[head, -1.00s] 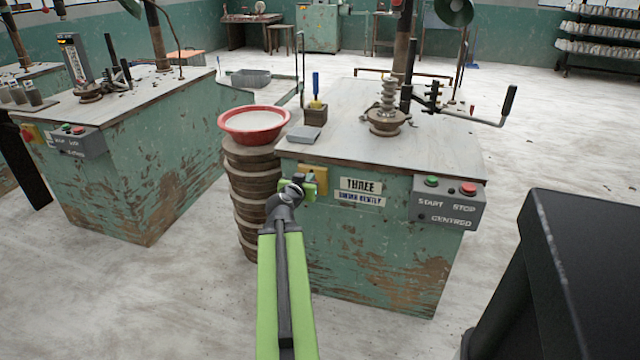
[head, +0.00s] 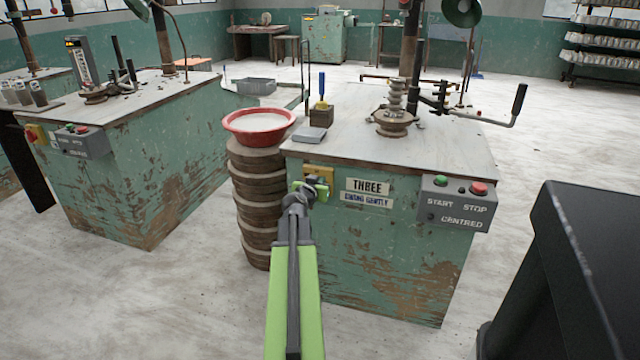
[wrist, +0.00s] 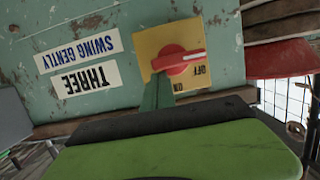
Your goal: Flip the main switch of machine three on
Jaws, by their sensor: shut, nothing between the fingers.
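Machine three (head: 370,250) is a chipped green cabinet with a label reading THREE (head: 367,187). Its main switch is a red rotary knob (wrist: 178,60) on a yellow plate (wrist: 150,42), upside down in the wrist view. The knob's white-marked handle points right there, beside the word OFF; ON is printed nearer my gripper. In the head view the yellow plate (head: 318,171) is partly covered by my gripper (head: 314,188). My gripper is shut and empty, its green fingertips (wrist: 158,92) close to the knob's lower left edge in the wrist view. I cannot tell whether they touch it.
A grey START/STOP box (head: 457,203) sits right of the label. A stack of round brown boards (head: 258,200) with a red basin (head: 259,125) stands left of the cabinet. Another green machine (head: 130,170) stands farther left. The floor in front is clear.

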